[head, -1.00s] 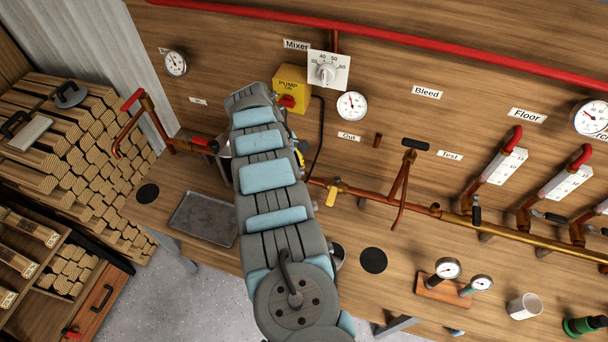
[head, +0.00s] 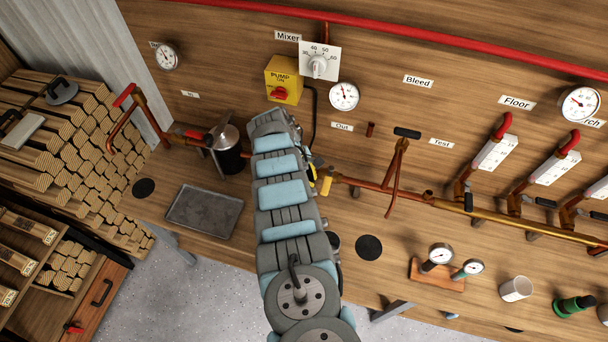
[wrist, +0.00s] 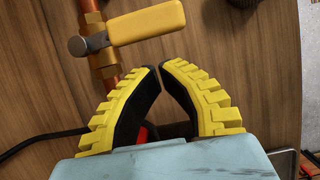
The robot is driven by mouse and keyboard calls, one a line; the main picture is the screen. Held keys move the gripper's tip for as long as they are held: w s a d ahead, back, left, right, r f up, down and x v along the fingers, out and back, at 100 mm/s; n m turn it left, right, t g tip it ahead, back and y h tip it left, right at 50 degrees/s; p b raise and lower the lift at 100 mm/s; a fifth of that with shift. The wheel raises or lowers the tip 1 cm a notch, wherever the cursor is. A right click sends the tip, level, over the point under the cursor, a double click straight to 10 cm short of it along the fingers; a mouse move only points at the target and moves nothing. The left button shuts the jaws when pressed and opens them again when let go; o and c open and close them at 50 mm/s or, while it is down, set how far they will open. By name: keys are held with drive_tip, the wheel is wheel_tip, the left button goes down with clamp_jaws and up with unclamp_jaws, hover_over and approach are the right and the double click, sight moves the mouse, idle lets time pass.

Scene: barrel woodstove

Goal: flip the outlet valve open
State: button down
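The outlet valve has a yellow lever (head: 326,182) on the copper pipe below the "Out" label (head: 342,127). In the wrist view the yellow lever (wrist: 148,23) extends to the right from a grey pivot, roughly crosswise to the pipe (wrist: 103,62). My gripper (wrist: 162,67) has yellow ridged fingers with dark pads. Its fingertips nearly meet, with nothing seen between them. They are below the lever in the wrist view, apart from it in the picture. In the head view my arm hides most of the gripper, just left of the valve.
A yellow pump box (head: 283,80) and a round gauge (head: 344,96) are on the wall above. A T-handled valve (head: 401,150) stands to the right. A black cable runs near the gripper.

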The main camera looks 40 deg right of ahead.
drive_tip(key=shift+s+d+p, duration=0.35)
drive_tip(key=shift+s+p, duration=0.1)
drive_tip(key=shift+s, duration=0.15)
drive_tip(key=shift+s+r+p, duration=0.1)
drive_tip(key=shift+s+p, duration=0.05)
drive_tip(key=shift+p, duration=0.5)
